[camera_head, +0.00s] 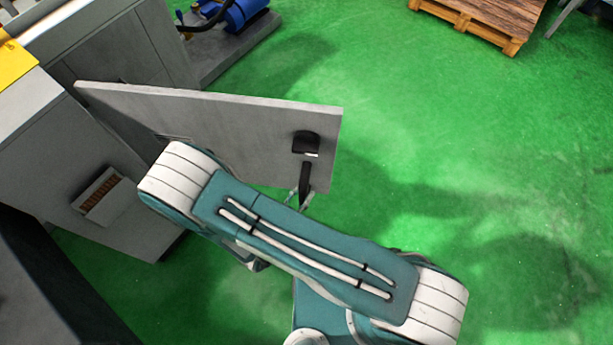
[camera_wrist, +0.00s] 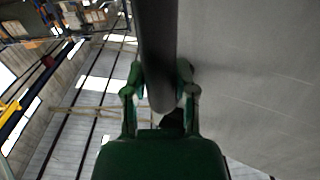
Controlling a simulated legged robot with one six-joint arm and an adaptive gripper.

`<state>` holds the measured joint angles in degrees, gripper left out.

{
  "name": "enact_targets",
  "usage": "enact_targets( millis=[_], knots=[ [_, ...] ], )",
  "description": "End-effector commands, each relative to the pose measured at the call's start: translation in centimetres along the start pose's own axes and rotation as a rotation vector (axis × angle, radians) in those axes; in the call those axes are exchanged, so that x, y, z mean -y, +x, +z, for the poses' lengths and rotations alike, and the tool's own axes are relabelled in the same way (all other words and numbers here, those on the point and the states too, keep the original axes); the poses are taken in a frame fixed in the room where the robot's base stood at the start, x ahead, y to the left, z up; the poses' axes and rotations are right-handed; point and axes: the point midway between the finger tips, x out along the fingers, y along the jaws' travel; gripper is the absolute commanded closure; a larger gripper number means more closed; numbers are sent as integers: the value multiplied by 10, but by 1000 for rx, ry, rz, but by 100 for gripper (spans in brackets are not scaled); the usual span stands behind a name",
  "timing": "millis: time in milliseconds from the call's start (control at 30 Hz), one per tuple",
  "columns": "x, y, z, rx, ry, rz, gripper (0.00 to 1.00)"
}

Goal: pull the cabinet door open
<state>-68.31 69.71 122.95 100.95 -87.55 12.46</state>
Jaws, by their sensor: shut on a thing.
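The cabinet door (camera_head: 230,120) is a grey panel that stands swung out from the grey cabinet (camera_head: 85,180), with a gap between them at the left. A black handle (camera_head: 306,145) sits near the door's free right edge. My gripper (camera_head: 303,190) is at the lower end of the handle, mostly hidden behind my arm. In the wrist view the fingers (camera_wrist: 160,85) stand on both sides of the dark handle bar (camera_wrist: 159,50) and are shut on it. The door face (camera_wrist: 250,80) fills the right of that view.
A wooden pallet (camera_head: 475,22) lies at the top right. A blue machine part (camera_head: 240,14) on a grey base stands behind the door. The green floor (camera_head: 450,130) right of the door is clear. A dark panel (camera_head: 50,280) fills the lower left.

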Motion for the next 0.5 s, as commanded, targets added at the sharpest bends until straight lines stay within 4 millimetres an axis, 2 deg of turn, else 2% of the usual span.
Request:
enact_targets(
  millis=[200,500],
  knots=[
    [-2,-14,-1,-2,3,-6,100],
    [-3,-16,-1,-2,3,-6,100]
  ],
)
